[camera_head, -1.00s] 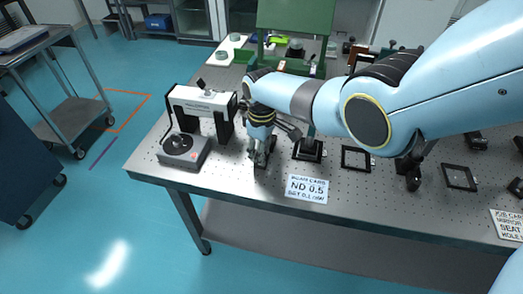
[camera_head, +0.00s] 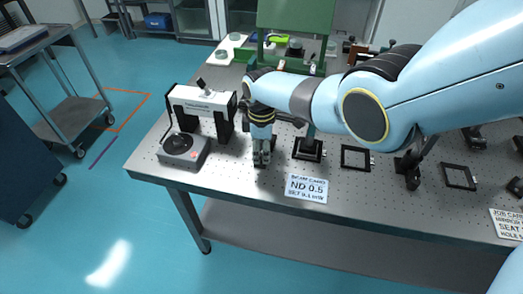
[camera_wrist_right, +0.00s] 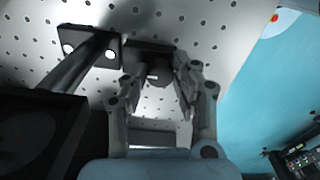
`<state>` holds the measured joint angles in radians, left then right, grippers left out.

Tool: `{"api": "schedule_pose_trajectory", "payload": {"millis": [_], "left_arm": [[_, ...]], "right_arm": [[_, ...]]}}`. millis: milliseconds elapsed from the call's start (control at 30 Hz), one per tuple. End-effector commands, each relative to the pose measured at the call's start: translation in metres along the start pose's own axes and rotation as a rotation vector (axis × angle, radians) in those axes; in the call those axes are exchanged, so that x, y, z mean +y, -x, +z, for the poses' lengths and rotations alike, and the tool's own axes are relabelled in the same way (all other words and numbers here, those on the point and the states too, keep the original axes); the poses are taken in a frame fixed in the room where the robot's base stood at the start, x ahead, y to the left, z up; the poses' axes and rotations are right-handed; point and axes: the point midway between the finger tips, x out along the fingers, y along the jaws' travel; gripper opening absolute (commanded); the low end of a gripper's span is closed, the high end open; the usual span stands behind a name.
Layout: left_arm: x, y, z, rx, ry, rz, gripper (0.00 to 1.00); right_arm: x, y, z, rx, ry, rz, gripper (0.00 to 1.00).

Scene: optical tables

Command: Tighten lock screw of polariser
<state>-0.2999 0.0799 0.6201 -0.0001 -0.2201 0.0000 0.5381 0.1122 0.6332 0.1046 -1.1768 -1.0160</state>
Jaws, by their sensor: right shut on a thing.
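My right gripper (camera_head: 262,160) points down near the front edge of the optical table, to the right of the white-and-black bridge-shaped unit. In the right wrist view its two fingers (camera_wrist_right: 160,80) stand on either side of a small dark knob (camera_wrist_right: 160,72), and the gripper is shut on it. The knob appears to be the polariser's lock screw. It sits against a dark block above the perforated table top. The rest of the polariser is mostly hidden by the gripper, and its marking cannot be read. My left gripper is not in view.
The bridge-shaped unit (camera_head: 203,101) and a grey box with a round dial (camera_head: 183,148) stand close on the left. An "ND 0.5" card (camera_head: 306,188) lies at the front edge. A black mount (camera_head: 308,150) and flat frame (camera_head: 356,158) are to the right.

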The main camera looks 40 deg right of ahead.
Motion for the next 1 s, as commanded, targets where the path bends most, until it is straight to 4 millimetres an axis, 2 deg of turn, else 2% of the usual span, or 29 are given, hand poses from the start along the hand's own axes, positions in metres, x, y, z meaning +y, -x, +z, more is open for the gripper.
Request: {"api": "schedule_pose_trajectory", "payload": {"millis": [267, 300, 467, 767, 867, 1000], "left_arm": [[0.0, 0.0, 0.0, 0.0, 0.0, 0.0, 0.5], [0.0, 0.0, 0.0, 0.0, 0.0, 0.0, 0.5], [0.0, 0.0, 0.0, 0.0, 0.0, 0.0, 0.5], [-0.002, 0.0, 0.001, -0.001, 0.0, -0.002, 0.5], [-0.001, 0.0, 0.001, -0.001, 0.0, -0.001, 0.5], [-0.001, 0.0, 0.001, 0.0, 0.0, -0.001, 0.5]], "right_arm": [[0.001, 0.001, -0.001, 0.001, 0.001, 0.001, 0.0], [0.001, 0.001, -0.001, 0.001, 0.001, 0.001, 0.29], [0.0, 0.0, 0.0, 0.001, 0.0, 0.001, 0.5], [0.0, 0.001, 0.0, 0.0, 0.0, 0.001, 0.5], [0.001, 0.006, 0.0, 0.0, -0.001, 0.001, 0.5], [0.001, 0.021, 0.0, 0.001, -0.001, 0.003, 0.5]]}}
